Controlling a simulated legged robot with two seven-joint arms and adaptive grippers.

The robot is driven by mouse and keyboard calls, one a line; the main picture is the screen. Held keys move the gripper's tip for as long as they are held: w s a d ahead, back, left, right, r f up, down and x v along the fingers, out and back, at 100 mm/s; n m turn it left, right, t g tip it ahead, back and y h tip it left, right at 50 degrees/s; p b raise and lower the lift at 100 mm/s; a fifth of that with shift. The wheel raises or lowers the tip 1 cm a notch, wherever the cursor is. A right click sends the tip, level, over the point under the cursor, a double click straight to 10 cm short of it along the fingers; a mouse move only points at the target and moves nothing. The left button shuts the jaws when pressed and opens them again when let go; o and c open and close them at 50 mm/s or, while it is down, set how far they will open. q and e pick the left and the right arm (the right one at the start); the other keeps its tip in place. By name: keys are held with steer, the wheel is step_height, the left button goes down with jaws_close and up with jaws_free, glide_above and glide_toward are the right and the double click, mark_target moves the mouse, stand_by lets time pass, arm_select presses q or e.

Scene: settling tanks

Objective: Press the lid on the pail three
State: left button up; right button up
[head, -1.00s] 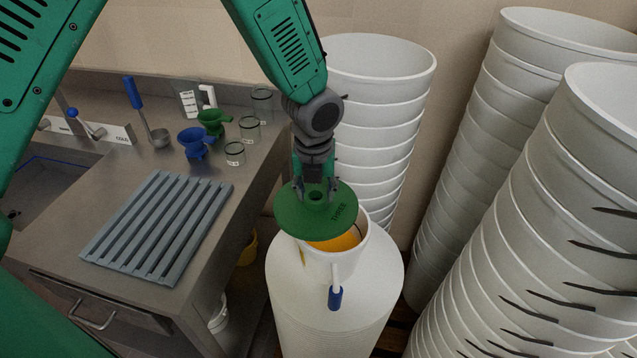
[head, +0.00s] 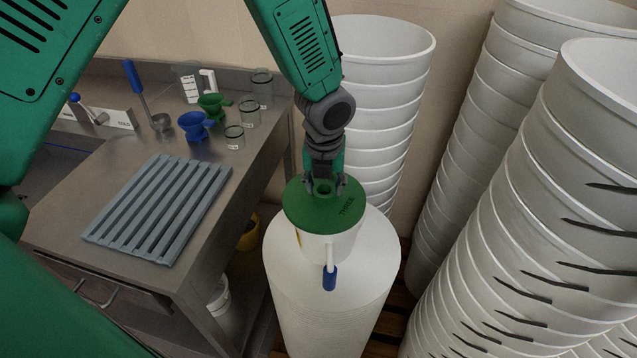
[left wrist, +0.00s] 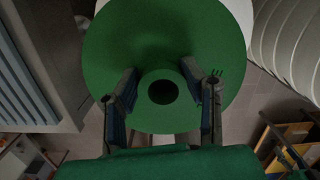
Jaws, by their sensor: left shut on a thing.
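The round green lid (head: 318,221), marked THREE, lies over the mouth of the white pail (head: 342,246) and hides its inside. It looks close to level; I cannot tell whether its rim is fully seated. The pail has a handle with a blue grip (head: 330,278) hanging at its front. My left gripper (head: 324,187) is above the lid, shut on its raised middle part. In the left wrist view, the fingers (left wrist: 160,75) stand over the lid (left wrist: 160,45), near its central hole.
Tall stacks of white tubs (head: 380,80) rise behind and on the right (head: 530,230), close by. A steel bench (head: 215,245) at left holds a grey slatted rack (head: 160,210), funnels, jars and a ladle.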

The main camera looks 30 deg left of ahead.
arm_select(q)
steer(key=shift+w+d+r, duration=0.1)
steer(key=shift+w+d, duration=0.05)
steer(key=shift+d, duration=0.55)
steer(key=shift+w+d+r, duration=0.1)
steer(key=shift+w+d, duration=0.05)
steer(key=shift+d, duration=0.55)
steer(key=shift+s+a, duration=0.1)
steer(key=shift+a, duration=0.5)
steer(key=shift+a+f+p, duration=0.15)
steer(key=shift+a+p, duration=0.2)
steer(key=shift+a, duration=0.15)
steer(key=shift+d, duration=0.7)
steer(key=shift+d+r, duration=0.2)
steer(key=shift+d, duration=0.5)
steer(key=shift+a, duration=0.4)
steer(key=shift+a+f, duration=0.2)
steer(key=shift+a, duration=0.75)
steer(key=shift+d+r, duration=0.1)
steer(key=shift+d, duration=0.35)
steer(key=shift+s+a, duration=0.2)
steer(key=shift+a, duration=1)
steer(key=shift+d, duration=0.45)
arm_select(e)
steer(key=shift+w+d+r, duration=0.15)
steer(key=shift+d+r, duration=0.15)
steer(key=shift+d, duration=0.5)
